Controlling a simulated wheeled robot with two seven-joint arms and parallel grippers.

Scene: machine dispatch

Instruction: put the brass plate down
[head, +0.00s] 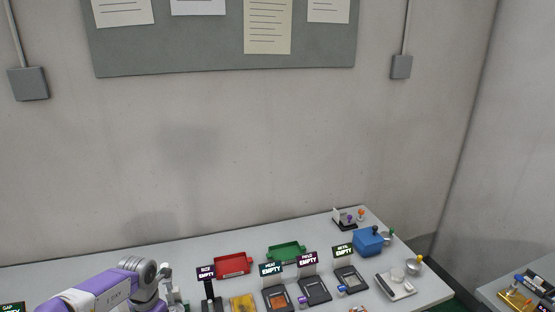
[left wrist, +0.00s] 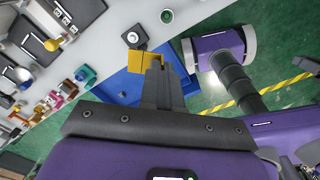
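The brass plate (left wrist: 143,60) shows in the left wrist view as a yellow-gold piece at the fingertips of my left gripper (left wrist: 163,68). The fingers are closed on it, and they hide part of it. A blue tray or mat (left wrist: 120,88) lies behind and below the plate; I cannot tell whether the plate touches it. In the head view my left arm enters at the lower left, and its fingertips cannot be made out. My right gripper is not identifiable in either view.
In the head view, a red tray (head: 233,265), a green tray (head: 287,252), a yellow piece (head: 243,303) and several dark stations with signs, some reading EMPTY, stand on the grey table. A blue box (head: 368,242) is at the right. The table's left part (head: 60,277) looks clear.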

